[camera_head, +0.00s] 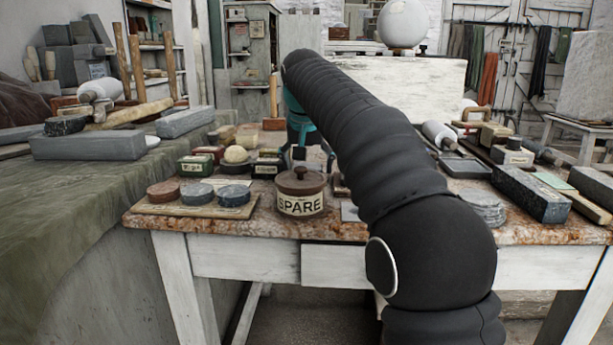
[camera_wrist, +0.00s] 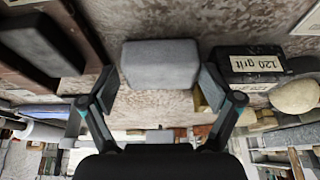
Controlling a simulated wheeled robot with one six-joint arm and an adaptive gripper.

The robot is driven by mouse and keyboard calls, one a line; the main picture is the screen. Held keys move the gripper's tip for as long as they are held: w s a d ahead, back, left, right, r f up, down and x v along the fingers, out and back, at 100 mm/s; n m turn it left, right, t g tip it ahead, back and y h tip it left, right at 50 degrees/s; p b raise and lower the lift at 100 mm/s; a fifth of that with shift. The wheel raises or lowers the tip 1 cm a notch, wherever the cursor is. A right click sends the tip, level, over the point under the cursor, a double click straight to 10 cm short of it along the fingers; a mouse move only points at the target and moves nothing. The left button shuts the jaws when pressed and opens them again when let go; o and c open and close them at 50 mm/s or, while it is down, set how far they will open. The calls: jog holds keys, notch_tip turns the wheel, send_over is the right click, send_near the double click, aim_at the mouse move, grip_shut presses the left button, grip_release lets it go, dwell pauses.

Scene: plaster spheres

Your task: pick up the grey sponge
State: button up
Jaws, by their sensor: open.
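The grey sponge (camera_wrist: 160,64) is a rounded grey block on the mottled tabletop in the wrist view. My gripper (camera_wrist: 158,84) is open, with one finger on each side of the sponge's near part. Small gaps seem to show between fingers and sponge, but I cannot tell how close they are. In the head view my gripper (camera_head: 303,150) is low over the table, partly hidden by my black arm. I cannot make out the sponge there.
A black block labelled "120 grit" (camera_wrist: 262,64) stands close beside the right finger. A dark block (camera_wrist: 42,44) lies to the left. In the head view, the SPARE pot (camera_head: 301,204) and a board with round pucks (camera_head: 150,209) stand at the table's front.

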aim_at(308, 165)
jog(key=shift+w+f, duration=0.1)
jog(key=shift+f, duration=0.2)
jog(key=c, duration=0.6)
jog(key=shift+o, duration=0.2)
jog(key=shift+r, duration=0.1)
jog(key=shift+r+p, duration=0.3)
jog(key=shift+r, duration=0.15)
notch_tip(308, 165, up, 4)
jog(key=shift+d+f+p, duration=0.1)
jog(key=shift+p, duration=0.75)
jog(key=d+r, duration=0.2)
jog(key=d, duration=0.1)
jog(key=d+r, duration=0.2)
jog(key=d, duration=0.2)
jog(key=d+r, duration=0.2)
jog(key=d, duration=0.2)
jog(key=shift+s+d+r, duration=0.1)
jog(key=shift+s+d, duration=0.05)
jog(key=shift+s, duration=0.15)
jog(key=shift+d, duration=0.1)
